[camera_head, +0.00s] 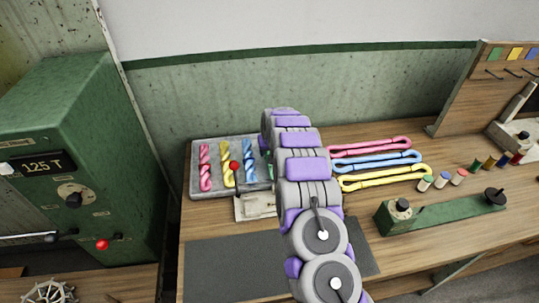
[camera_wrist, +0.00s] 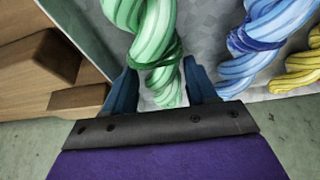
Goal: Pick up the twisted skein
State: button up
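In the wrist view a green twisted skein (camera_wrist: 155,45) lies on a grey tray surface (camera_wrist: 205,30). My gripper (camera_wrist: 160,85) has its two blue fingers apart, one on each side of the skein's near end. The fingertips are close to its sides; whether they touch it I cannot tell. In the head view my arm hides the gripper and most of the green skein. The grey tray (camera_head: 193,170) there also holds pink (camera_head: 205,168), yellow (camera_head: 225,160) and blue (camera_head: 248,160) twisted skeins. The blue skein (camera_wrist: 262,40) and yellow skein (camera_wrist: 300,75) show in the wrist view.
Untwisted pink (camera_head: 370,145), blue (camera_head: 375,161) and yellow (camera_head: 385,178) loops lie right of my arm. A green metal device (camera_head: 440,213) and small spools (camera_head: 441,180) stand further right. A dark mat (camera_head: 230,265) lies in front. A green machine (camera_head: 85,150) stands left.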

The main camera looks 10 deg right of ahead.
jog(key=shift+a, duration=0.1)
jog(key=c, duration=0.8)
jog(key=shift+r, duration=0.1)
